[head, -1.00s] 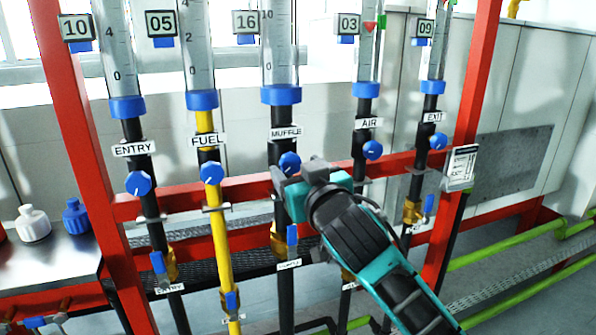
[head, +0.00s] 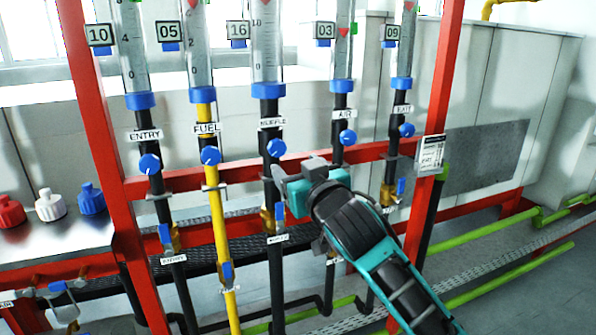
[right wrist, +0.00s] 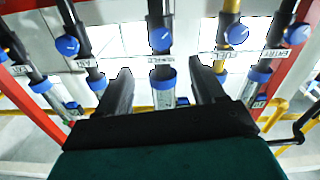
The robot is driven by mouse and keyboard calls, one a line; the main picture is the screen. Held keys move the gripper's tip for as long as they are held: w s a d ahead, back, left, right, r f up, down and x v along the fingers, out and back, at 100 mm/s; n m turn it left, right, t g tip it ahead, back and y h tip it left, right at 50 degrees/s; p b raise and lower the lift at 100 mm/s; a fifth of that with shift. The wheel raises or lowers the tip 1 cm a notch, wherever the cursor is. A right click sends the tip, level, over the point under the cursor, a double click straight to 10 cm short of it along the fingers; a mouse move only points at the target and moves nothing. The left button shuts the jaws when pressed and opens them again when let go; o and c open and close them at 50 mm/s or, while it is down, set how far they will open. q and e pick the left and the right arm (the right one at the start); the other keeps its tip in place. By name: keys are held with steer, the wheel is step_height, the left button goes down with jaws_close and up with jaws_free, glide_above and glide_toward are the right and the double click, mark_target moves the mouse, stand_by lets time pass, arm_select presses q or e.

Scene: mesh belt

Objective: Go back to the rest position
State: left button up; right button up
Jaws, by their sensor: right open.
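My right gripper (head: 284,178) is open and empty, in front of the MUFFLE tube and just below and right of its blue knob (head: 276,148). In the right wrist view, which looks upside down, both dark fingers of the right gripper (right wrist: 162,78) stand apart with the MUFFLE tube (right wrist: 162,95) seen beyond the gap. The fingers seem clear of the knob, though the exact distance cannot be told. My left gripper is in no view.
A red frame (head: 92,140) holds several flow tubes, including the yellow FUEL pipe (head: 220,235). A metal bench (head: 60,240) with red, white and blue caps stands at the left. Green pipes (head: 490,235) run low at the right. A tag (head: 430,152) hangs on the right post.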

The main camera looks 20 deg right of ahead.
steer(key=shift+s, duration=0.25)
stand_by(0.3)
steer(key=s+f+g, duration=0.2)
steer(key=s+f, duration=0.3)
steer(key=f, duration=0.5)
steer(key=s+f+g+y, duration=0.1)
steer(key=s+f, duration=0.4)
steer(key=f, duration=0.5)
steer(key=s+f+g, duration=0.2)
steer(key=s+f, duration=0.3)
steer(key=f, duration=0.5)
steer(key=s+f+g, duration=0.2)
steer(key=s+f, duration=0.6)
steer(key=s, duration=0.4)
steer(key=shift+f+n, duration=0.2)
steer(key=shift+n, duration=0.1)
